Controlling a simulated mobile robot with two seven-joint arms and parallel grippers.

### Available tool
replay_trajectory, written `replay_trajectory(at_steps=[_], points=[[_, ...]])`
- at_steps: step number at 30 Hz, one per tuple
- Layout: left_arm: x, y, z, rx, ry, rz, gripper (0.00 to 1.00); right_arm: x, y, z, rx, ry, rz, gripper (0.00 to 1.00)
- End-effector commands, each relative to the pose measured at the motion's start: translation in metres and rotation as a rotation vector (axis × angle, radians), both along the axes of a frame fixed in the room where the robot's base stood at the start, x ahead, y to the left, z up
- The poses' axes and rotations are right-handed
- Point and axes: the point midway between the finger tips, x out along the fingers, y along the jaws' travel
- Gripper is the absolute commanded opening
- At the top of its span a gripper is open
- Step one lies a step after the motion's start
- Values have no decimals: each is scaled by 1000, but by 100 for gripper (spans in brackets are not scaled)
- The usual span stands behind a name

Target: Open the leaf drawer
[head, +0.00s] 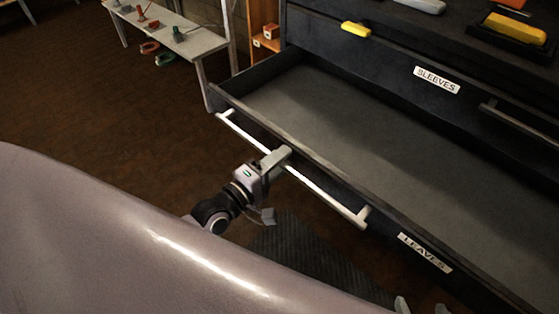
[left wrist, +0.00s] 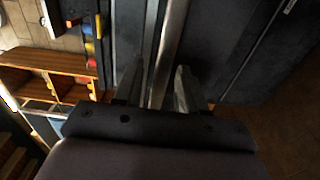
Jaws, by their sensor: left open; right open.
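The leaf drawer (head: 400,244), labelled LEAVES, stands pulled well out of the dark cabinet, and its visible grey floor is bare. Its pale bar handle (head: 325,190) runs along the front. My left gripper (head: 276,160) is at the handle, left of its middle. In the left wrist view the bar (left wrist: 171,45) passes between the open fingers (left wrist: 159,88); I cannot tell whether they touch it. My right gripper (head: 421,307) shows only as two separate fingertips at the bottom edge, open, below the label and away from the handle.
Above is the SLEEVES drawer (head: 436,80), shut, with a dark handle (head: 520,120). A yellow object (head: 356,29) lies at the cabinet's edge, and another sits in a black tray (head: 507,38). A bench (head: 195,44) with small tools stands at the back left.

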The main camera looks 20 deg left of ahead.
Motion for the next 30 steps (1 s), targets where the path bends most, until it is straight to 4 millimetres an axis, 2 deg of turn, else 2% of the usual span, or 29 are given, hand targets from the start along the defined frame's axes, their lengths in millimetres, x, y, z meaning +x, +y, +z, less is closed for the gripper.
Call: replay_trajectory(at_steps=[8, 21, 30], points=[[-5, 2, 0, 0, 1, 0, 40, 0, -1, 1, -4, -1, 3, 78], [-59, 22, 0, 2, 2, 0, 40, 0, -1, 7, -4, -1, 2, 78], [-67, 25, 0, 0, 0, 0, 40, 0, -1, 7, -4, 0, 2, 78]])
